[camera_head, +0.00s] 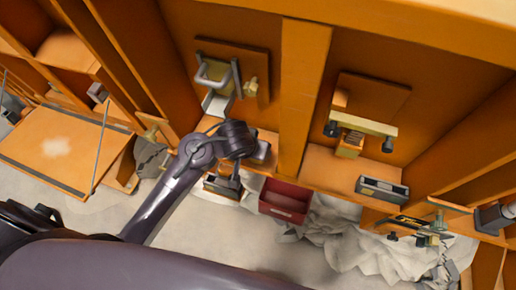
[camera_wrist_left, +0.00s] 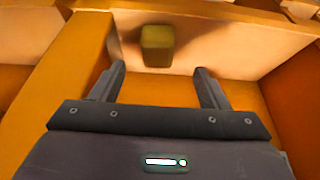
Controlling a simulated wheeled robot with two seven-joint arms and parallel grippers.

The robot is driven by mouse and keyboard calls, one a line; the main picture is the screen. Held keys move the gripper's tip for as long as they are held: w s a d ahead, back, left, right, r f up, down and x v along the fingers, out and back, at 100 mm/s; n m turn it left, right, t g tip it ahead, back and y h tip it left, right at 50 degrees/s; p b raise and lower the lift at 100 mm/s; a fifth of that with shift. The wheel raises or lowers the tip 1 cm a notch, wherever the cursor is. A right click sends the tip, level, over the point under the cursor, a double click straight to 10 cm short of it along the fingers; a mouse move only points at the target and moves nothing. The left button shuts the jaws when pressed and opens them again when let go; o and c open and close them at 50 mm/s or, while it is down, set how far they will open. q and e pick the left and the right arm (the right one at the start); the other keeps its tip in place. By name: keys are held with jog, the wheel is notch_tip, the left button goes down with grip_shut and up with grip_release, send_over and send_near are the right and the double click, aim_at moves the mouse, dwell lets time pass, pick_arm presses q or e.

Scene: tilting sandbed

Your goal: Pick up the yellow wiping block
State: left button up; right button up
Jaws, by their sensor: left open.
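The yellow wiping block (camera_wrist_left: 156,45) shows in the left wrist view as a small olive-yellow block. It sits on a pale surface beyond my fingers, between their lines and a little left of centre. My left gripper (camera_wrist_left: 160,70) is open, with its two dark fingers apart and nothing between them. A gap seems to separate the fingertips from the block. In the head view my left arm reaches up to the wooden bays, and its wrist covers the spot there. I cannot make out the block for certain in that view. My right gripper is not seen.
Wooden dividers (camera_head: 304,95) stand close around the bay. A dark red bin (camera_head: 284,200) and a grey open box (camera_head: 382,190) sit low in front. A metal handle (camera_head: 215,78) juts from the back panel. Pale crumpled cloth (camera_head: 350,235) lies below.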

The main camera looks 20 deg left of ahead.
pick_arm(q)
jog(key=x, duration=0.8)
jog(key=shift+w+d+r, duration=0.15)
jog(key=shift+w, duration=0.1)
jog(key=shift+s, duration=0.1)
jog(key=c, duration=1.1)
